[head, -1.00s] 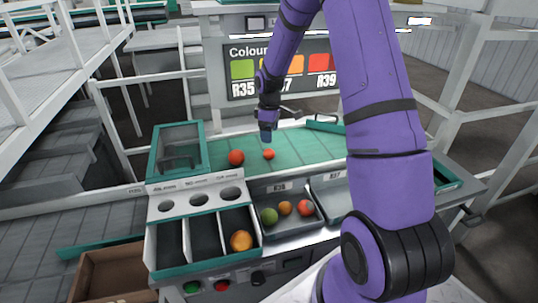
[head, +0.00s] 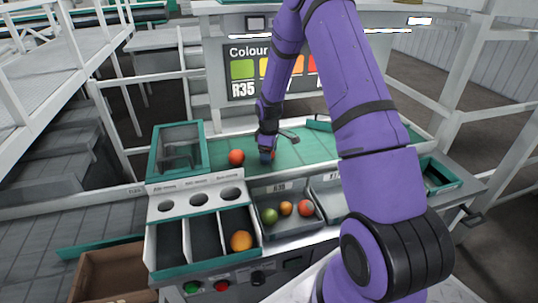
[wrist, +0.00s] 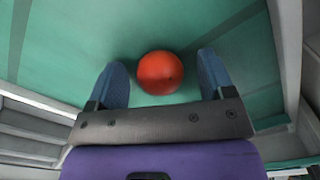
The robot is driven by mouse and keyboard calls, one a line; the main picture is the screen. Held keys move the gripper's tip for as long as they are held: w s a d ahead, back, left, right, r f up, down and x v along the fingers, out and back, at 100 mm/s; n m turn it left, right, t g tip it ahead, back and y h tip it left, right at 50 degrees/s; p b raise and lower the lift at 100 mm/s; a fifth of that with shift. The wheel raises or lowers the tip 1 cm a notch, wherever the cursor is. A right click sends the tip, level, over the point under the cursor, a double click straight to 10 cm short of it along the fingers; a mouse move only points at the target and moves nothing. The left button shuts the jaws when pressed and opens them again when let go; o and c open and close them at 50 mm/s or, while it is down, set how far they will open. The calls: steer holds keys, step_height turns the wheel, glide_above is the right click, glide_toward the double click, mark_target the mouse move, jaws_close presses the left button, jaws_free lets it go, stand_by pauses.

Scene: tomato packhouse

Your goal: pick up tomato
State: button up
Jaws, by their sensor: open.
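A red tomato (wrist: 160,72) lies on the green belt (wrist: 80,35) in the wrist view. My gripper (wrist: 162,65) is open above the belt, with one blue finger on each side of this tomato. Small gaps show between the tomato and both fingers.
A divided bin (head: 150,240) at the front holds an orange tomato (head: 241,241). A grey tray (head: 262,232) holds green, orange and red tomatoes. A clear-topped box with a teal frame (head: 155,160) stands left of the belt. A cardboard box (head: 100,275) is at lower left.

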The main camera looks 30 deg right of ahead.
steer(key=c, duration=0.8)
steer(key=shift+o, duration=0.2)
steer(key=shift+r, duration=0.1)
